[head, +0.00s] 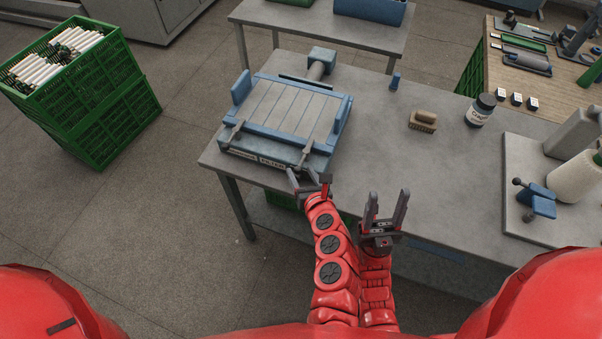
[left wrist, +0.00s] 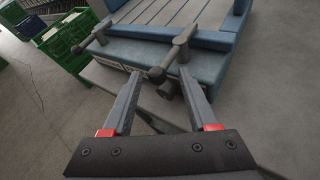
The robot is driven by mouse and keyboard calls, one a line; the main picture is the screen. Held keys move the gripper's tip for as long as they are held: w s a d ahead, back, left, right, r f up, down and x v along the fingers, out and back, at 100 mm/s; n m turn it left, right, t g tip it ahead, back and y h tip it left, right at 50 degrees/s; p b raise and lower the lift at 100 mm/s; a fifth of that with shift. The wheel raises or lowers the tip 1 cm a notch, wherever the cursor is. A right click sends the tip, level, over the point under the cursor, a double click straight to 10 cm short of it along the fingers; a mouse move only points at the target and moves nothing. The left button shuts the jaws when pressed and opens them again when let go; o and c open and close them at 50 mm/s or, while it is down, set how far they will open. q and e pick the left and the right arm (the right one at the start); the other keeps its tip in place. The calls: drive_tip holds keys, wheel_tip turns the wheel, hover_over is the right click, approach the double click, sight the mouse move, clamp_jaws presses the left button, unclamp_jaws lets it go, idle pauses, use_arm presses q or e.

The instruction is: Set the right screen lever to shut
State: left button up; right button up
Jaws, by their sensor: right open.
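The screen unit (head: 281,113) is a grey slatted panel in a blue frame on the grey table. The right screen lever (head: 306,154) is grey and sits at its front right corner, its handle pointing toward the front edge. In the left wrist view, the right lever (left wrist: 173,59) ends in a round knob between my fingertips. The left screen lever (head: 236,131) is at the front left corner. My left gripper (head: 309,184) is open, its fingers on either side of the right lever's end; contact cannot be told. My right gripper (head: 386,208) is open and empty at the table's front edge.
A brush (head: 423,122), a dark jar (head: 481,109) and a small blue piece (head: 395,81) stand on the table to the right. A plate with a white cone (head: 575,178) is at far right. Green crates (head: 88,90) stand on the floor at left.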

use_arm(q)
drive_tip(key=shift+s+d+r+p, duration=0.1)
drive_tip(key=shift+s+r+p, duration=0.2)
drive_tip(key=shift+s, duration=0.15)
drive_tip(key=p+v, duration=0.4)
drive_tip(key=v, duration=0.7)
drive_tip(key=shift+f, duration=0.15)
